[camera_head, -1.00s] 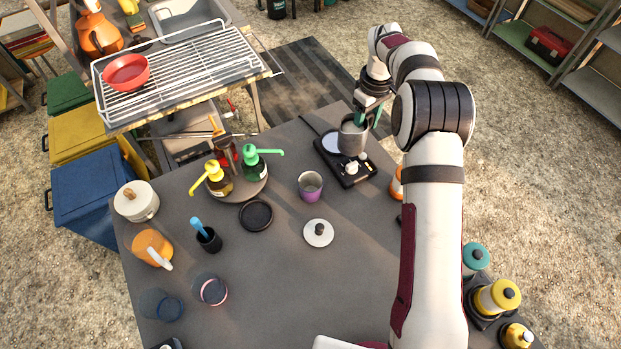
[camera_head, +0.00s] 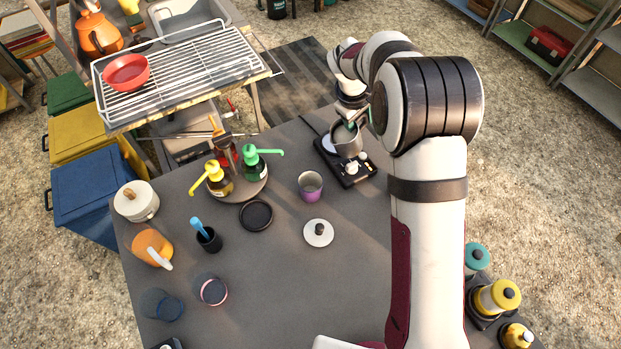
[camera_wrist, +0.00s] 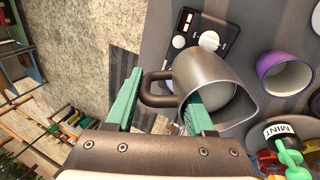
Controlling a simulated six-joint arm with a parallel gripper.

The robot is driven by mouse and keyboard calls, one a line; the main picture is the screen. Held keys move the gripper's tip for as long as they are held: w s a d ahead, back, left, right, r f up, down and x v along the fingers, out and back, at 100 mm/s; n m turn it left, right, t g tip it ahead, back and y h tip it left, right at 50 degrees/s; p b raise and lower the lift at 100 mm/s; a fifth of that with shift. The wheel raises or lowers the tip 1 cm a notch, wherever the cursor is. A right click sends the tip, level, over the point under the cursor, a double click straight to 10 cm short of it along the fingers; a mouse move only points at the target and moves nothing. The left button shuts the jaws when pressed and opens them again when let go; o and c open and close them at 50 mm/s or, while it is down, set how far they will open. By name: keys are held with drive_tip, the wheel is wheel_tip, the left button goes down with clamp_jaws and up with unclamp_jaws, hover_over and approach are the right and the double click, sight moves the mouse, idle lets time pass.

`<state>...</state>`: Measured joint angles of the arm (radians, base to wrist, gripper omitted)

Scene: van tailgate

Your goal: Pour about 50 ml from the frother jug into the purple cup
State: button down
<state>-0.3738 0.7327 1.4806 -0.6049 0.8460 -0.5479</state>
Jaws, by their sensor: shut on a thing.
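The frother jug (camera_head: 346,141) is a grey metal jug, seen in the head view above the black frother base at the back of the table. In the wrist view the jug (camera_wrist: 222,85) is large, with its dark handle (camera_wrist: 157,88) towards my gripper. My gripper (camera_wrist: 160,110) has green fingers and is shut on the jug, one finger at the handle side and one by the wall. Pale content shows inside the jug. The purple cup (camera_head: 311,187) stands upright on the table, left of and nearer than the jug. It also shows in the wrist view (camera_wrist: 284,77), apart from the jug.
The black frother base (camera_head: 352,172) with small knobs lies beneath the jug. A round tray (camera_head: 240,187) holds pump bottles left of the cup. A white lid (camera_head: 318,233) and a black coaster (camera_head: 256,214) lie nearby.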

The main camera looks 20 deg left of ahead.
sight(334, 140)
drive_tip(key=shift+s+a+f+t+h, duration=0.25)
drive_tip(key=shift+s+a+t+h, duration=0.2)
drive_tip(key=shift+s+t, duration=0.25)
drive_tip(key=shift+s+a+r+t, duration=0.1)
drive_tip(key=shift+s+a+t, duration=0.05)
drive_tip(key=shift+t, duration=0.15)
drive_tip(key=shift+s+a+r+t+h, duration=0.3)
drive_tip(key=shift+s+r+t+h, duration=0.2)
drive_tip(key=shift+s+t, duration=0.1)
drive_tip(key=shift+s, duration=0.1)
drive_tip(key=shift+s+a+t+h, duration=0.25)
drive_tip(key=shift+t+h, duration=0.1)
drive_tip(key=shift+t, duration=0.35)
drive_tip(key=shift+s+a+r+t+h, duration=0.1)
drive_tip(key=shift+s+r+t+h, duration=0.15)
drive_tip(key=shift+r+t+h, duration=0.35)
drive_tip(key=shift+s+a+f+t+h, duration=0.15)
drive_tip(key=shift+s+a+t+h, duration=0.15)
drive_tip(key=shift+t, duration=0.6)
drive_tip(key=shift+s+a, duration=0.2)
drive_tip(key=shift+s, duration=0.4)
drive_tip(key=shift+s+a+f+t+h, duration=0.15)
drive_tip(key=shift+s+a+t+h, duration=0.2)
drive_tip(key=shift+t, duration=0.45)
